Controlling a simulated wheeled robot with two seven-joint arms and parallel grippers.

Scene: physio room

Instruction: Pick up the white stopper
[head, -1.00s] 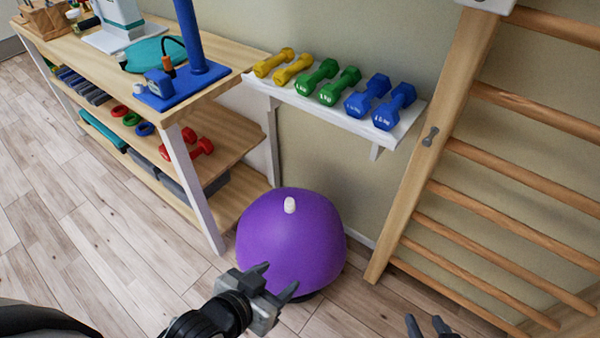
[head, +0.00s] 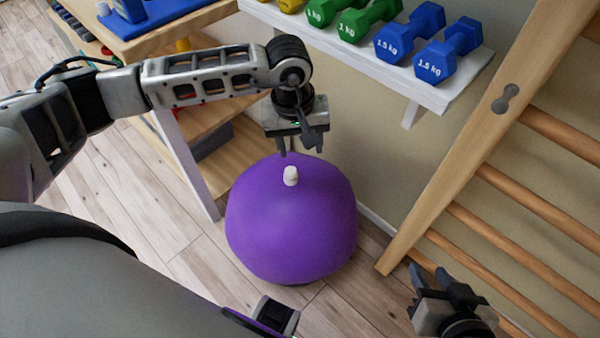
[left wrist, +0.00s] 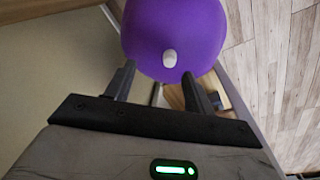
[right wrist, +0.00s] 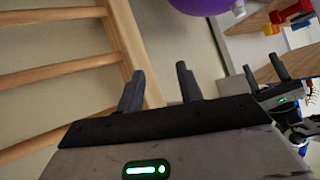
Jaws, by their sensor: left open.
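The white stopper (head: 291,176) stands on the top of the purple ball (head: 290,230). My left gripper (head: 301,150) is open and empty, above and just behind the stopper in the head view. In the left wrist view the stopper (left wrist: 170,58) lies just beyond the fingertips, between the two fingers, apart from both. My right gripper (head: 430,272) is open and empty, to the right of the ball near the wooden ladder.
A white wall shelf (head: 400,88) with green and blue dumbbells (head: 400,35) is behind the ball. A wooden shelf unit (head: 245,160) is at the left, close behind my left arm. Wooden wall bars (head: 480,130) stand at the right.

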